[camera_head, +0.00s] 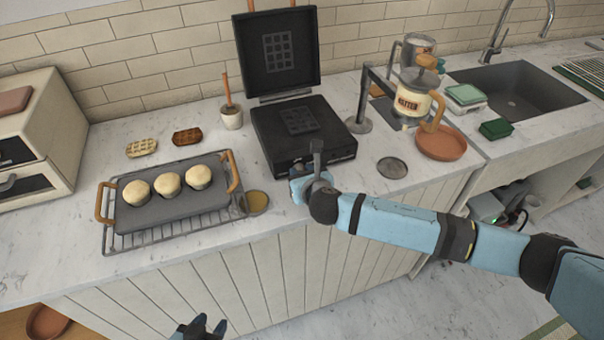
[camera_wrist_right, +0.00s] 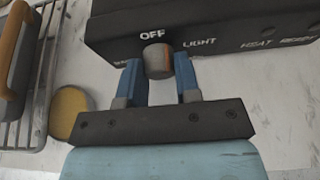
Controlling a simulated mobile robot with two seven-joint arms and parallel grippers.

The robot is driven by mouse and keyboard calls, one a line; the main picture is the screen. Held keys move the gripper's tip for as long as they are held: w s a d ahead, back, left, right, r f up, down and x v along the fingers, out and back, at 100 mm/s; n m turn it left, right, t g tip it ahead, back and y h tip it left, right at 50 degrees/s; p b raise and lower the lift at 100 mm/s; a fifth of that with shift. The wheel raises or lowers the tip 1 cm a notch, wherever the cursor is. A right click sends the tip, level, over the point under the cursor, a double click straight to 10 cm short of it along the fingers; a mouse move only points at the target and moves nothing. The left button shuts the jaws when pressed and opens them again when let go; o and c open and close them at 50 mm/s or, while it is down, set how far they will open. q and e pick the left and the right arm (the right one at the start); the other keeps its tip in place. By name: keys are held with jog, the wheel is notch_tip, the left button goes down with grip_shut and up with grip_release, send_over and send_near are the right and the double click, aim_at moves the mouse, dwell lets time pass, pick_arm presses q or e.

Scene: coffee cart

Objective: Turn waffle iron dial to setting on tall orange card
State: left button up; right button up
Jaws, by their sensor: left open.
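The black waffle iron (camera_head: 335,128) stands on the counter with its lid (camera_head: 277,50) raised. In the head view my right gripper (camera_head: 300,186) is at the iron's front. My left gripper (camera_head: 203,326) is open and empty, low before the counter. No orange card is distinguishable.
Left of the iron, a tray (camera_head: 147,218) with three round buns sits on a wire rack (camera_head: 125,240). A yellow-topped round dish (camera_head: 257,202) is close to the iron's front left. A coffee pot (camera_head: 415,100) and terracotta saucer (camera_head: 440,150) stand right.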

jog(key=shift+m+p, duration=0.3)
jog(key=shift+d+m+y+p, duration=0.1)
jog(key=shift+m+y+p, duration=0.45)
jog(key=shift+m+y, duration=0.3)
jog(key=shift+m+g+y, duration=0.3)
jog(key=shift+m+y, duration=0.45)
jog(key=shift+m, duration=0.4)
jog(key=o, duration=0.9)
jog(key=v, duration=1.3)
jog(key=shift+s+d, duration=0.25)
jog(key=shift+s, duration=0.1)
